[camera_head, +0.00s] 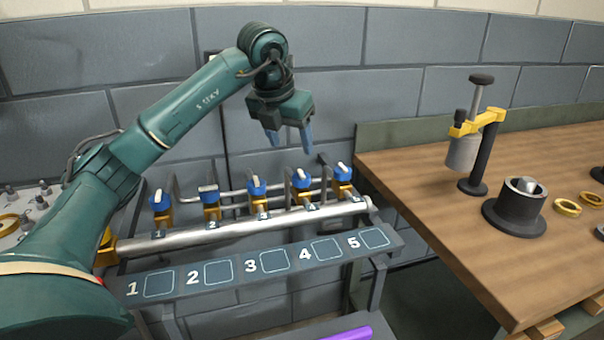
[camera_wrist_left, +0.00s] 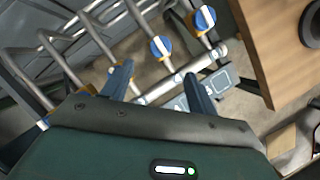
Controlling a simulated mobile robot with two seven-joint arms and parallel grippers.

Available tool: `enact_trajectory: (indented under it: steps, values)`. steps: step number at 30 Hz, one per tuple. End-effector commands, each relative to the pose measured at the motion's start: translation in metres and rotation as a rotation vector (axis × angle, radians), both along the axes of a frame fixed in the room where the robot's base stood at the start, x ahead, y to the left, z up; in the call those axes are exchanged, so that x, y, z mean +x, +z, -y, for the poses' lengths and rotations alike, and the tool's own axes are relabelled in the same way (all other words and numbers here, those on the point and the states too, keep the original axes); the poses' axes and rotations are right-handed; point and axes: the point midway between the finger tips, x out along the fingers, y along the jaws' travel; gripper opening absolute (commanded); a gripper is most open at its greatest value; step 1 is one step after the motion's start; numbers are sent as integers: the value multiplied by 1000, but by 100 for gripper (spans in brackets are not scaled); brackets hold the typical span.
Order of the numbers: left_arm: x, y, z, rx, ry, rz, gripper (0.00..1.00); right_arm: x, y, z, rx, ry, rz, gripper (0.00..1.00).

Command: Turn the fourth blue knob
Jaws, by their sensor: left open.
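A row of blue knobs with white bars sits on brass valves along a metal pipe, above a plate numbered 1 to 5. The fourth blue knob (camera_head: 302,178) is second from the right in the head view. In the wrist view, a blue knob (camera_wrist_left: 160,47), which I take for the fourth, shows beyond and between the fingertips. My left gripper (camera_head: 289,138) is open and empty, pointing down above the fourth knob and apart from it. Its fingers also show in the left wrist view (camera_wrist_left: 160,70). My right gripper is out of view.
The fifth knob (camera_head: 342,171) and third knob (camera_head: 256,186) stand close on either side. Upright bent pipes rise behind the row. The numbered plate (camera_head: 235,287) runs in front. A wooden workbench (camera_head: 400,190) with a press and rings stands to the right.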

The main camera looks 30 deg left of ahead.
Motion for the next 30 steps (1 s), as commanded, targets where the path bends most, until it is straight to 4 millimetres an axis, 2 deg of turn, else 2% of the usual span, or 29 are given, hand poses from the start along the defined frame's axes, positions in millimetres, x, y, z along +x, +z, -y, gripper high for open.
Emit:
enact_trajectory:
  steps: [1, 6, 12, 18, 27, 30]
  values:
    - [4, -13, 0, 0, -1, -6, 59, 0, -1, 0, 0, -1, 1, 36]
    - [18, -47, -1, -1, -1, -6, 59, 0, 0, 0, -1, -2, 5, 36]
    - [31, -78, -2, -1, -3, -4, 59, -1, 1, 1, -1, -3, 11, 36]
    - [38, -92, -2, -1, -3, -2, 59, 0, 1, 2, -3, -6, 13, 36]
    - [39, -94, -2, -1, -3, -2, 59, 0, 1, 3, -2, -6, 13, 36]
    - [39, -94, -2, -1, -3, -2, 52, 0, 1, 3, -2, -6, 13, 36]
